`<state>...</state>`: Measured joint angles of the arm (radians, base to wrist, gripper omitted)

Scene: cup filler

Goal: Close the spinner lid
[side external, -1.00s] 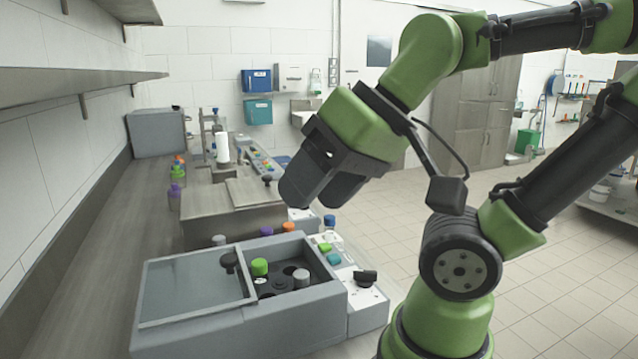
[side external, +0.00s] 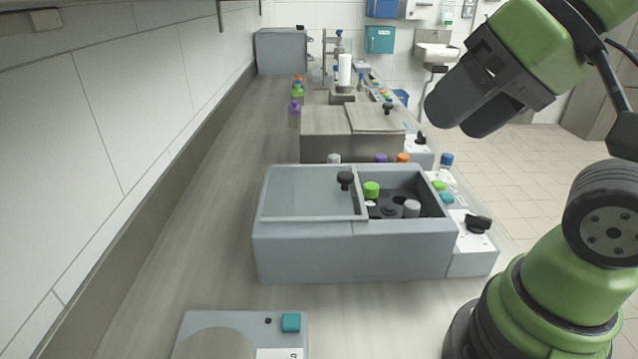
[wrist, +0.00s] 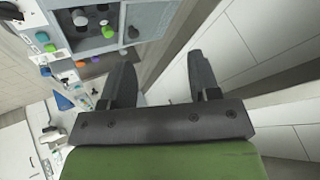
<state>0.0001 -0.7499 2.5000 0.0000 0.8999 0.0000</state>
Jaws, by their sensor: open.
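The spinner (side external: 300,250) is a grey box on the bench. Its flat grey lid (side external: 300,190) with a black knob (side external: 345,180) covers the left half. The right half is open, showing a dark rotor (side external: 388,210) with a green-capped tube (side external: 371,189) and a grey-capped tube (side external: 411,208). My gripper (side external: 455,118) is open and empty, raised up and to the right in the side view, apart from the lid. In the wrist view, its two fingers (wrist: 165,80) are spread, and the spinner's knob (wrist: 133,32) shows at upper left.
Right of the opening is a control panel with a black dial (side external: 478,223) and green and teal buttons. Several capped tubes stand behind the spinner. A wooden-looking box (side external: 330,145) stands farther back. A device with a teal button (side external: 291,322) is at the front. Bench left of the spinner is clear.

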